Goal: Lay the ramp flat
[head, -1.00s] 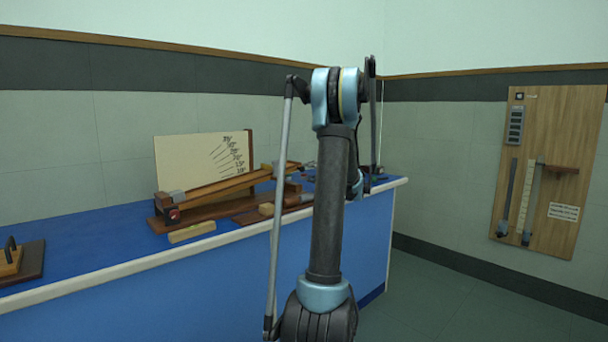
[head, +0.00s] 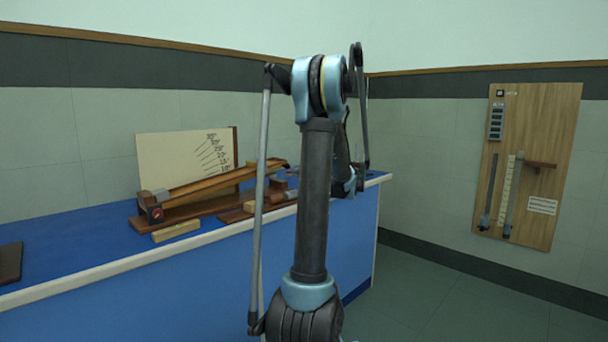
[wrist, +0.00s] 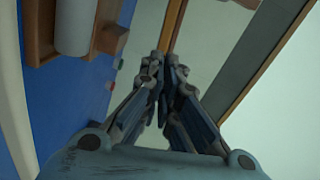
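The wooden ramp (head: 220,182) stands tilted on its dark wooden base (head: 205,207) on the blue bench in the head view. Its low end is at the left by a grey block, and its raised end is at the right, partly behind my arm. A cream board with angle marks (head: 180,162) stands upright behind it. My gripper (wrist: 162,78) shows in the wrist view with its fingers drawn together and nothing seen between them. In the head view my arm hides it, so its distance from the ramp is unclear.
A pale wooden block (head: 176,231) lies in front of the ramp on the blue bench (head: 70,252). Brown wooden pieces (head: 262,205) lie to its right. A wooden tool panel (head: 540,140) hangs on the right wall. Open floor (head: 440,300) lies right of the bench.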

